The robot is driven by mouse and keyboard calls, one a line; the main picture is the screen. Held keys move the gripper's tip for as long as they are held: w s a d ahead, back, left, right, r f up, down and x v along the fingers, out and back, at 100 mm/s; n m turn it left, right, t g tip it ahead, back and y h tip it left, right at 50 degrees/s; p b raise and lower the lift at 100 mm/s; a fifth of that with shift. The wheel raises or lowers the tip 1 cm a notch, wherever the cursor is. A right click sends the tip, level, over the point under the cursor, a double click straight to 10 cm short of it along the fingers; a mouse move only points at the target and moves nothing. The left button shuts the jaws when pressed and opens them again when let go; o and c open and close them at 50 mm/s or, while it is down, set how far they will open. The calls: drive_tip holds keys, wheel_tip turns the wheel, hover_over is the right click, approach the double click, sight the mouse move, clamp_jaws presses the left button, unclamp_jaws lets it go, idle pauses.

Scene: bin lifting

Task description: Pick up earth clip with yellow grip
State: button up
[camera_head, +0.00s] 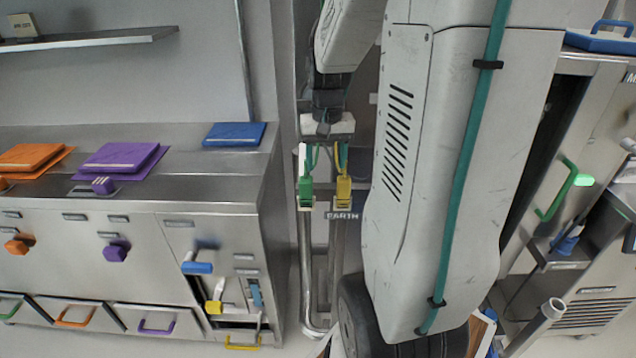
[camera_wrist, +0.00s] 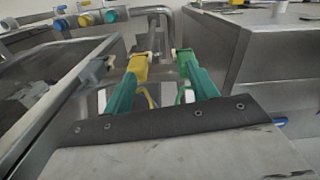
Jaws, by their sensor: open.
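The earth clip with the yellow grip (camera_head: 343,190) sits upright above a label reading EARTH in the head view. It also shows in the wrist view (camera_wrist: 138,66), just beyond the tip of my left teal finger. A clip with a green grip (camera_head: 305,190) stands to its left in the head view; in the wrist view the green clip (camera_wrist: 182,60) lies by my right finger. My gripper (camera_wrist: 158,72) is open, with nothing visible held between its fingers. The finger tips overlap both clips in view, and I cannot tell whether they touch.
A steel counter (camera_head: 180,190) with orange, purple and blue folders stands at the left. Metal rails (camera_head: 305,270) run below the clips. In the wrist view, a steel cabinet (camera_wrist: 245,45) is on the right and a slanted metal frame (camera_wrist: 60,95) on the left.

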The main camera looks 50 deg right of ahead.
sight(344, 178)
drive_tip(key=shift+m, duration=0.7)
drive_tip(key=d+f, duration=0.1)
drive_tip(key=d, duration=0.1)
drive_tip(key=d+f, duration=0.1)
drive_tip(key=d, duration=0.1)
drive_tip(key=d+f, duration=0.2)
drive_tip(key=shift+s, duration=0.3)
drive_tip(key=f, duration=0.7)
drive_tip(key=shift+s+d+f, duration=0.15)
drive_tip(key=shift+d+f, duration=0.05)
drive_tip(key=shift+f, duration=0.15)
drive_tip(key=c, duration=1.3)
drive_tip(key=shift+o, duration=0.3)
drive_tip(key=shift+r, duration=0.15)
